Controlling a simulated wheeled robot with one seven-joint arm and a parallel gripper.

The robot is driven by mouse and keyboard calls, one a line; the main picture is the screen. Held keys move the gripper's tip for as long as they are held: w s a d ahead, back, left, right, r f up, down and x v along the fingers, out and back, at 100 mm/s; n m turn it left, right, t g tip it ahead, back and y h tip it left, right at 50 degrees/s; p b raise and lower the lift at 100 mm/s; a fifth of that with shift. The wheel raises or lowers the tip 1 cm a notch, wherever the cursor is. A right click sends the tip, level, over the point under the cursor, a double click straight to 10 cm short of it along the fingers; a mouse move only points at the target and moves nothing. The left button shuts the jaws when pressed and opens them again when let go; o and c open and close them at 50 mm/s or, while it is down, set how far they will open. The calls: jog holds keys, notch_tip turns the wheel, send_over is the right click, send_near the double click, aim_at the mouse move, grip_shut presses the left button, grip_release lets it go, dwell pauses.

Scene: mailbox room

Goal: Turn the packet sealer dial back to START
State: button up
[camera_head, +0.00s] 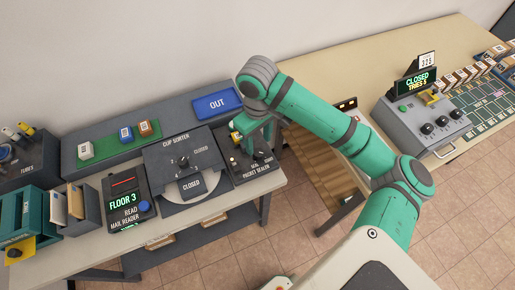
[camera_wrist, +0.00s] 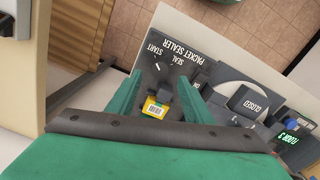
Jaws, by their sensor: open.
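The packet sealer (camera_head: 262,172) is a dark panel at the right end of the grey bench. Its printed START and SEAL labels show in the wrist view (camera_wrist: 190,48). A dark dial with a small white mark (camera_wrist: 157,68) lies near these labels; which label it points to is hard to tell. My gripper (camera_wrist: 160,77) is open, its green fingers on either side of the dial area, with nothing visibly held. A yellow packet with a barcode (camera_wrist: 154,108) lies between the fingers, closer to the palm. In the head view my gripper (camera_head: 250,148) hangs over the sealer and partly hides it.
The cup sorter (camera_head: 166,160) with its CLOSED plate stands left of the sealer, then the mail reader (camera_head: 124,205). A blue OUT tray (camera_head: 217,103) is behind. A second table (camera_head: 335,75) with a grey console (camera_head: 425,120) is at right.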

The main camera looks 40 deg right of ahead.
aim_at(259, 152)
notch_tip(259, 152, down, 4)
jog(key=shift+s+d+f, duration=0.1)
jog(key=shift+f, duration=0.7)
jog(key=c, duration=1.1)
jog(key=shift+o, duration=0.2)
jog(key=shift+n, duration=0.7)
jog(key=o, duration=1.1)
jog(key=shift+c, duration=0.2)
